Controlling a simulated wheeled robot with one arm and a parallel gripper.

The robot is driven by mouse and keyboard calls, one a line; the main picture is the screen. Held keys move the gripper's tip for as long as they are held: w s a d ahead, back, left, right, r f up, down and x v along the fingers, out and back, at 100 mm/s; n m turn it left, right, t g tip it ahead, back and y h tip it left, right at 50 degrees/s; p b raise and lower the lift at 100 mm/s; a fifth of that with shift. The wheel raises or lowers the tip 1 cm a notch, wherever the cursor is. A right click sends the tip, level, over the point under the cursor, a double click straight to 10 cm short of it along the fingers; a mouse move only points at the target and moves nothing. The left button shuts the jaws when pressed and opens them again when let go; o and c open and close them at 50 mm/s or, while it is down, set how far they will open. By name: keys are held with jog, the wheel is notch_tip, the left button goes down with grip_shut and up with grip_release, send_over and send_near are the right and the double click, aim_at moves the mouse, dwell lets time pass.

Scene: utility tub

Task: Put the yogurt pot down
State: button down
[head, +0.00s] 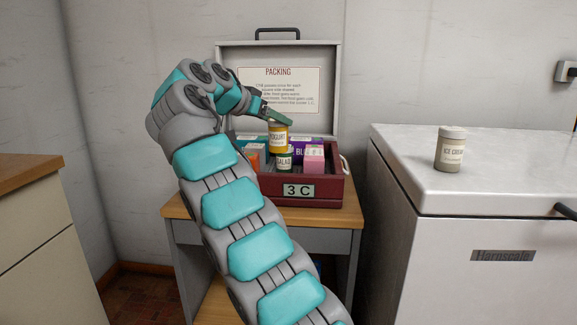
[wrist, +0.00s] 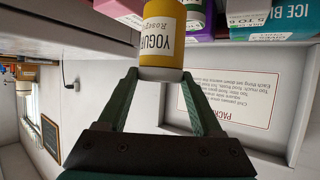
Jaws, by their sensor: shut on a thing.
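The yogurt pot (head: 278,138) is yellow with a white label band. In the head view it is upright, just above or touching a pot labelled salad (head: 284,160); I cannot tell which. My gripper (head: 279,121) is shut on the yogurt pot. In the wrist view, the yogurt pot (wrist: 162,40) sits between the two green fingertips of my gripper (wrist: 160,74), and its label reads upside down. The dark red box (head: 330,192) marked 3 C, with its lid open behind, stands under the pot.
The box holds a pink carton (head: 314,158), a purple box (head: 300,145) and other packages. It stands on a small table (head: 345,218). A white freezer (head: 480,185) at right bears an ice cream tub (head: 450,148). A wooden-topped cabinet (head: 28,174) is at left.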

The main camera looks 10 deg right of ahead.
aim_at(271, 138)
jog(key=f+b, duration=0.1)
jog(key=f, duration=0.1)
jog(key=f+b, duration=0.1)
jog(key=b, duration=0.1)
jog(key=f+b, duration=0.2)
jog(key=shift+w+d+f, duration=0.25)
jog(key=shift+d+f, duration=0.05)
jog(key=shift+d, duration=0.1)
jog(key=shift+a+f, duration=0.1)
jog(key=shift+f+b, duration=0.85)
jog(key=shift+f, duration=1.2)
jog(key=shift+f, duration=0.15)
jog(key=shift+c, duration=0.2)
grip_release()
